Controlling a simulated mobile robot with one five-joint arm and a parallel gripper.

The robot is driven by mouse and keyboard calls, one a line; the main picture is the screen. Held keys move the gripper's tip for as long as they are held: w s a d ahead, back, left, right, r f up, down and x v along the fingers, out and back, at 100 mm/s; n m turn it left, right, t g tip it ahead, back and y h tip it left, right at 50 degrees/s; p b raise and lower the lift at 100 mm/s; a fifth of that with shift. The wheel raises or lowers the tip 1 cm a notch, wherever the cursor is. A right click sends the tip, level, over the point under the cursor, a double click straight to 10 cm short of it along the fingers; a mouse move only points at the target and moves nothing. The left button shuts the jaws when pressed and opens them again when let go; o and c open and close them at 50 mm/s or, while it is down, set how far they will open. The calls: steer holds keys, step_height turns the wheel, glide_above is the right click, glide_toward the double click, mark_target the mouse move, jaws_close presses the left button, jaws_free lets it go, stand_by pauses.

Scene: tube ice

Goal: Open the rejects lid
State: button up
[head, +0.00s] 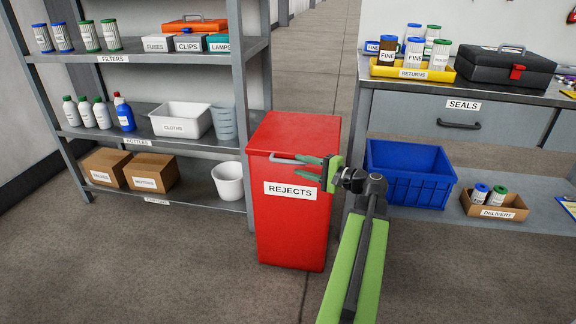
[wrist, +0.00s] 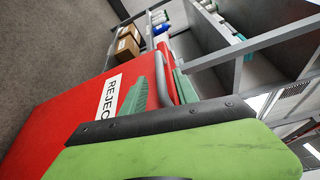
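The red rejects bin (head: 290,225) stands on the floor with its red lid (head: 297,133) down. A white REJECTS label (head: 290,191) is on its front. A grey bar handle (head: 284,158) runs along the lid's front edge, and it also shows in the wrist view (wrist: 168,73). My gripper (head: 308,167) is at the right end of the handle, with its green fingers pointing left and spread apart. In the wrist view the handle appears between the two fingers (wrist: 160,88). I cannot tell whether either finger touches it.
A grey shelf unit (head: 150,145) with bottles, boxes and a white bucket (head: 229,181) stands close on the left. A workbench (head: 460,93) is on the right, with a blue crate (head: 408,178) on its lower shelf. The floor in front of the bin is clear.

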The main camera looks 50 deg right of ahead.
mark_target(293, 163)
steer(key=w, duration=0.3)
steer(key=w+a, duration=0.1)
steer(key=w, duration=0.1)
steer(key=shift+w+f, duration=0.15)
steer(key=shift+f, duration=0.05)
jaws_close()
stand_by(1.1)
